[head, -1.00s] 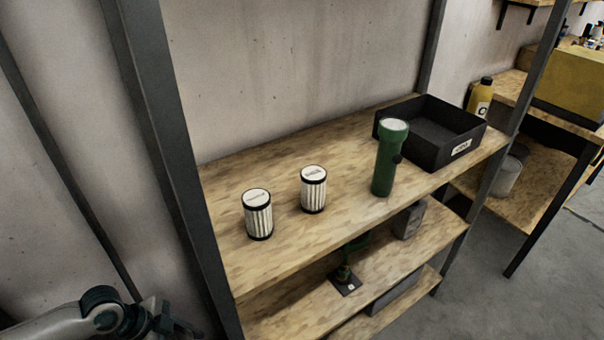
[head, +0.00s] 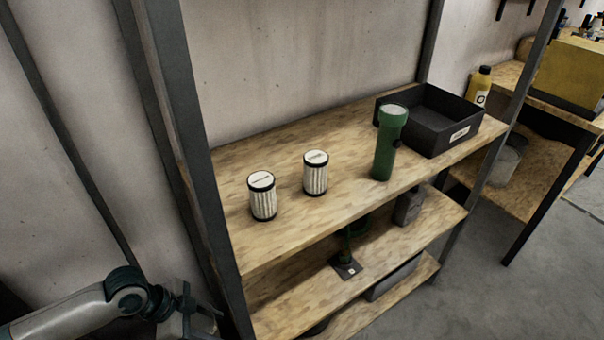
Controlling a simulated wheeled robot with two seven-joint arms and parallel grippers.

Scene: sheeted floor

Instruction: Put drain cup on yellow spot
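I cannot make out a yellow spot on any surface in the head view, and I cannot tell which object is the drain cup. A grey round container (head: 503,162) stands on the lower board of the bench at the right, partly hidden by the shelf post. My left gripper (head: 195,318) is at the bottom left, outside the shelf's left post and away from every object; its fingers are partly cut off and unclear. My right gripper is not in view.
The shelf's upper board (head: 340,205) holds two white ribbed cylinders (head: 262,197) (head: 316,174), a green flashlight (head: 388,145) and a black bin (head: 437,122). A dark green item on a base (head: 345,266) is below. A dark post (head: 192,150) stands near my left arm.

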